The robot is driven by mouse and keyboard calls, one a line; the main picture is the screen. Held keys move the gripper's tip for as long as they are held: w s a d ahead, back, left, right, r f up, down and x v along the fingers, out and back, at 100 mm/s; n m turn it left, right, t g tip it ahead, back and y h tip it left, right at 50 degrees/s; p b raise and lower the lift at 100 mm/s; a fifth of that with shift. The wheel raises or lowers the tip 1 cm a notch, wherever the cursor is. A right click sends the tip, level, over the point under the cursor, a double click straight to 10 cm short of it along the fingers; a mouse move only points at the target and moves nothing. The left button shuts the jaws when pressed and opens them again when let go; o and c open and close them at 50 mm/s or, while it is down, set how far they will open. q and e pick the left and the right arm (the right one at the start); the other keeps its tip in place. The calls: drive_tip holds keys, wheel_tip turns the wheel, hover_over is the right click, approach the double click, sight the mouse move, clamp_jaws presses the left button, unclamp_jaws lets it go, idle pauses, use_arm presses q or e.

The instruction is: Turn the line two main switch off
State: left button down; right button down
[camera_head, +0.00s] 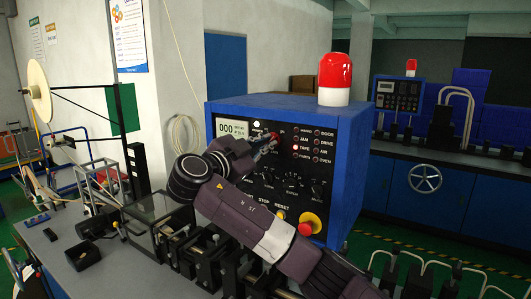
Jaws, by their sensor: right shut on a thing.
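A blue control box (347,150) stands on the bench in the middle of the view, with a black front panel (318,187). My right arm comes in from the lower right and crosses the lower left of the panel. My right gripper (268,146) is at the panel's upper middle, shut on a small part there. A bit of red shows at the fingertips; the fingers hide most of this part, and I cannot read its label or its position. A red knob on a yellow base (309,224) sits low on the panel, apart from the gripper. My left gripper is not in view.
A red beacon (335,78) stands on the box. Lamps on the panel include a lit one by TAPE (296,147). A tape reel (39,93) and frame stand at left. A small black tray (83,256) lies on the bench. Another blue machine stands at back right.

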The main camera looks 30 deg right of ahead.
drive_tip(key=n+b, duration=0.4)
drive_tip(key=n, duration=0.1)
drive_tip(key=n+b, duration=0.4)
drive_tip(key=n, duration=0.1)
drive_tip(key=shift+w+a+f, duration=0.1)
drive_tip(key=shift+w+f, duration=0.05)
drive_tip(key=n, duration=0.3)
drive_tip(key=shift+n, duration=2.2)
drive_tip(key=c, duration=2)
unclamp_jaws()
drive_tip(key=shift+a, duration=0.1)
drive_tip(key=shift+c, duration=0.2)
